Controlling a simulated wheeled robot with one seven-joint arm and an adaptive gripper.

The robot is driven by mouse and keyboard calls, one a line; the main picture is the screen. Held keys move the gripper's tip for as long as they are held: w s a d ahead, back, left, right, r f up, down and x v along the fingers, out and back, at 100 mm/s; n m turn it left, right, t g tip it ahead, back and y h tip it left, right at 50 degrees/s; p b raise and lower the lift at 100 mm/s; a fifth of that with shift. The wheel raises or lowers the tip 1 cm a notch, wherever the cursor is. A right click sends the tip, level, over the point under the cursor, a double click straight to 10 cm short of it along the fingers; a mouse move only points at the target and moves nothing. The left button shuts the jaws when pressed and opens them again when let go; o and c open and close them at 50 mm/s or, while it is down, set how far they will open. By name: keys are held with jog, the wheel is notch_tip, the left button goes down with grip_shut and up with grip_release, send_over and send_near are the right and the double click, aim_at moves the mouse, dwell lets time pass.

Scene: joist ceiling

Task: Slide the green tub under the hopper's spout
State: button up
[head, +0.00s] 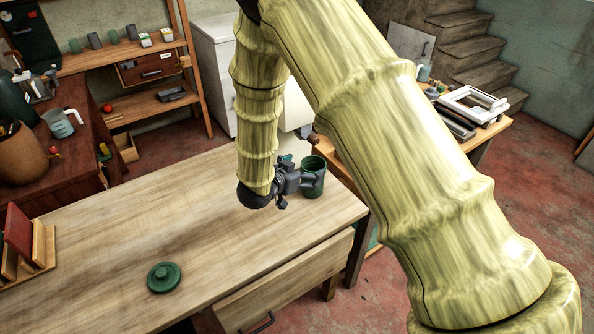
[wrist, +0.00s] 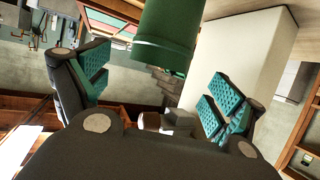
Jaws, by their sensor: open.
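The green tub (head: 314,187) stands upright at the far right end of the wooden table, close to its edge. My gripper (head: 298,179) is low over the table, immediately left of the tub, with its fingers toward it. In the wrist view the tub (wrist: 166,42) shows at the top, between and beyond the spread, teal-padded fingers (wrist: 156,72). The jaws are open and not closed on it. I cannot make out a spout.
A dark green round lid (head: 164,278) lies on the front of the table (head: 110,235). Red books (head: 18,229) stand in a holder at its left. The table's middle is clear. A second bench with a white frame (head: 472,105) is behind my arm.

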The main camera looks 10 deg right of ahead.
aim_at(319, 163)
jog(key=shift+p+x, duration=0.6)
jog(key=shift+x, duration=2.5)
jog(key=c, duration=1.5)
